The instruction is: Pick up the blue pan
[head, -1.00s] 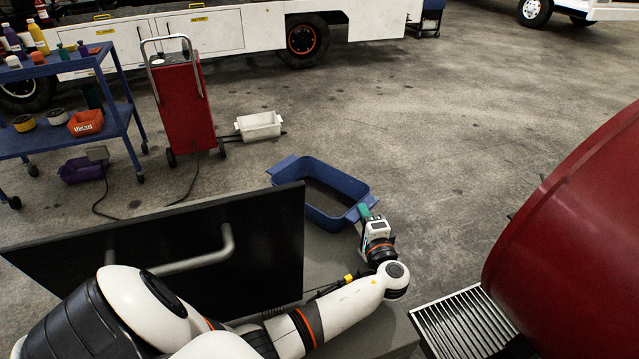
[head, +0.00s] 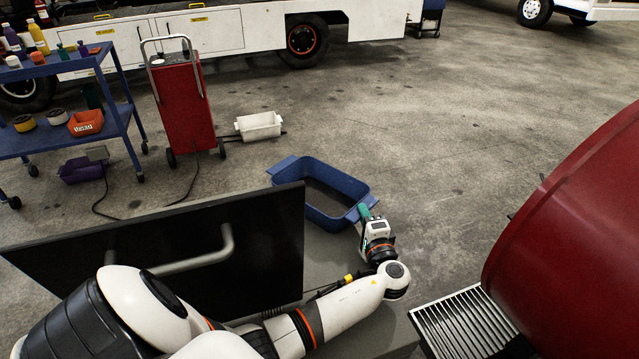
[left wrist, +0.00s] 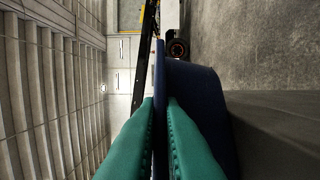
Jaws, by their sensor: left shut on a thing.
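The blue pan (head: 343,213) is an open, deep rectangular tray with a flared handle lip at each end. In the head view it sits beyond the black panel, at the far end of a grey surface. My left gripper (head: 364,212) is at the pan's near right end. In the left wrist view its two green fingers (left wrist: 160,135) are closed on the thin rim of the blue pan (left wrist: 195,90), one finger on each side. The pan's near left side is partly hidden by the black panel. My right gripper is not in view.
A black panel with a grey handle (head: 215,255) stands left of my left arm. A large red rounded body (head: 575,230) and a slatted metal grille (head: 462,322) are at the right.

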